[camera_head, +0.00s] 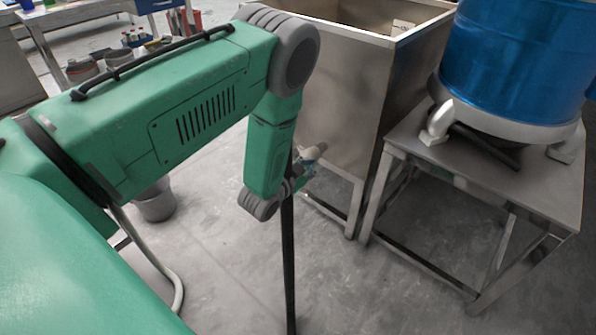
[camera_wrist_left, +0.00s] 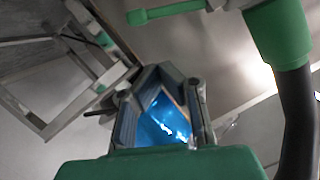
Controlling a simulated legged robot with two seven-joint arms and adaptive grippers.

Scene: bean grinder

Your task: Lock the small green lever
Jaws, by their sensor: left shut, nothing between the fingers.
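My left gripper (camera_head: 308,162) shows just right of my green forearm in the head view, partly hidden by it, in front of the steel bin. In the left wrist view its fingers (camera_wrist_left: 158,88) are shut, with nothing held between them. A bright blue patch shows within the finger frame; I cannot tell what it is. A slim green bar with a blunt end (camera_wrist_left: 137,17) crosses the top of the wrist view, apart from the fingers. It may be the small green lever. In the head view I cannot make out the lever. My right gripper is not in view.
A steel bin (camera_head: 345,75) stands behind the gripper. A blue drum (camera_head: 515,60) stands on a metal table (camera_head: 540,190) at right. A dark upright pole (camera_head: 289,260) stands below my forearm. A grey bucket (camera_head: 156,203) is at left.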

